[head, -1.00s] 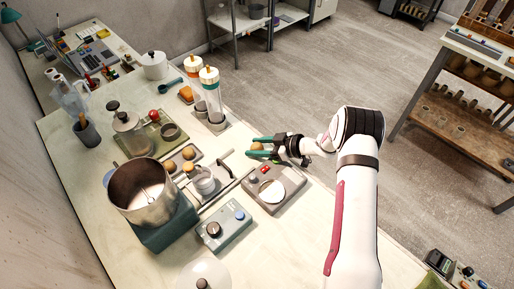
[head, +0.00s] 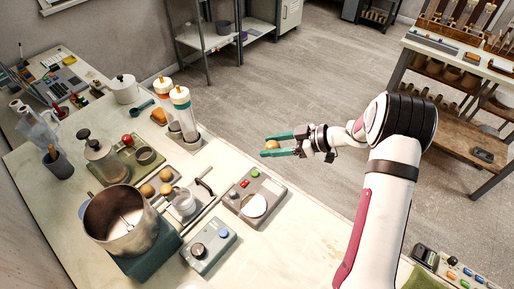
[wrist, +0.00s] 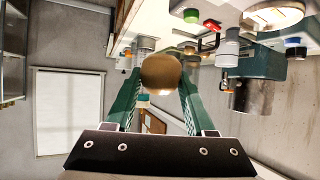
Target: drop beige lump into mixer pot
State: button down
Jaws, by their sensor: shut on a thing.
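My gripper (head: 278,148) has green fingers and is shut on a round beige lump (head: 271,146). The lump also shows between the fingers in the wrist view (wrist: 161,73). My gripper holds it in the air, beyond the bench's right edge in the head view. The mixer pot (head: 120,220) is an open steel pot on a dark green base at the lower left of the head view, well apart from the lump. A thin rod or paddle shows inside the pot. In the wrist view the pot (wrist: 253,97) is at the right.
Between gripper and pot are a grey scale (head: 254,198) with a round plate, a control box with a dial (head: 208,245), and a tray with more beige lumps (head: 158,183). Tall bottles (head: 184,112) stand behind. Open floor lies to the right.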

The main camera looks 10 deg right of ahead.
jog(key=shift+r, duration=0.1)
jog(key=s+a+r+n+g, duration=0.2)
jog(key=a+r, duration=0.1)
jog(key=a, duration=0.4)
jog(key=s+a+r+n+g+y, duration=0.1)
jog(key=s+a+r, duration=0.1)
jog(key=a, duration=0.4)
jog(key=s+a+r+n+g, duration=0.2)
jog(key=a+r, duration=0.1)
jog(key=a, duration=0.4)
jog(key=s+a+r+n+g+h, duration=0.1)
jog(key=s+a+r+n+g, duration=0.15)
jog(key=s+a, duration=0.45)
jog(key=s+a+r+n+g, duration=0.2)
jog(key=s+a+r, duration=0.2)
jog(key=s+a, duration=0.3)
jog(key=f, duration=0.5)
jog(key=shift+w+d+f, duration=0.2)
jog(key=shift+f, duration=0.05)
jog(key=shift+c, duration=0.8)
grip_release()
